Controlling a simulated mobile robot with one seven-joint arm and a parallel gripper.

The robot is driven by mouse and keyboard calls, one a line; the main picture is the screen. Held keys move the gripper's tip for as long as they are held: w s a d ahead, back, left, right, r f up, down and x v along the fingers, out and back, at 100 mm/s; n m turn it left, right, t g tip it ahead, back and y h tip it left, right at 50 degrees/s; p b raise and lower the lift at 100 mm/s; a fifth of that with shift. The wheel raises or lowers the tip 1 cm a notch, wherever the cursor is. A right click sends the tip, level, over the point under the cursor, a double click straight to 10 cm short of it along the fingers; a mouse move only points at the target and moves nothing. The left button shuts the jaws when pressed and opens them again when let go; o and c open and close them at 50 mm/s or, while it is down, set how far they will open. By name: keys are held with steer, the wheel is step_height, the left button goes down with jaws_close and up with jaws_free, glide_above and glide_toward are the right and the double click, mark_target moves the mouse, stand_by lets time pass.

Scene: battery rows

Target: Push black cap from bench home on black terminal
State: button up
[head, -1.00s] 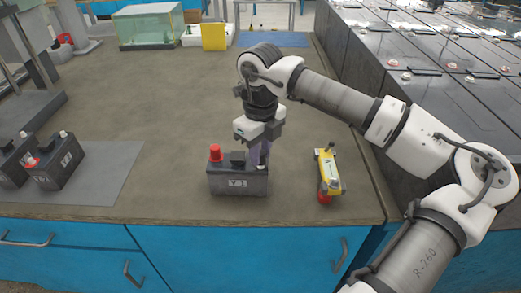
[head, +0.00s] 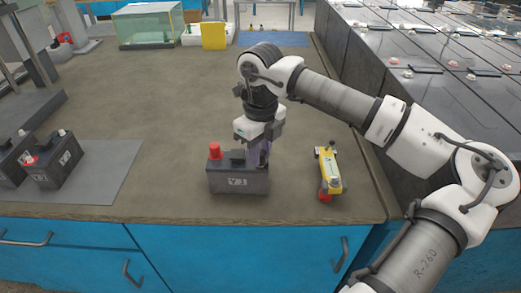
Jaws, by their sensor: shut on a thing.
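My gripper (head: 258,160) points down at the battery's right end. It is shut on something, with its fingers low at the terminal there. I take the held thing to be the black cap, but the fingers hide it. The black terminal is hidden too, so I cannot tell how the cap sits on it.
A yellow tool (head: 328,173) with a red end lies just right of the battery on the bench (head: 180,110). Two more batteries (head: 55,163) stand on a grey mat (head: 105,175) at the left. A glass tank (head: 148,27) and a yellow box (head: 213,36) stand at the back.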

steer(key=shift+f+b, duration=0.3)
steer(key=shift+f, duration=0.05)
stand_by(0.4)
steer(key=o, duration=1.5)
steer(key=shift+r, duration=0.1)
steer(key=shift+r+p, duration=2)
steer(key=shift+r, duration=1.45)
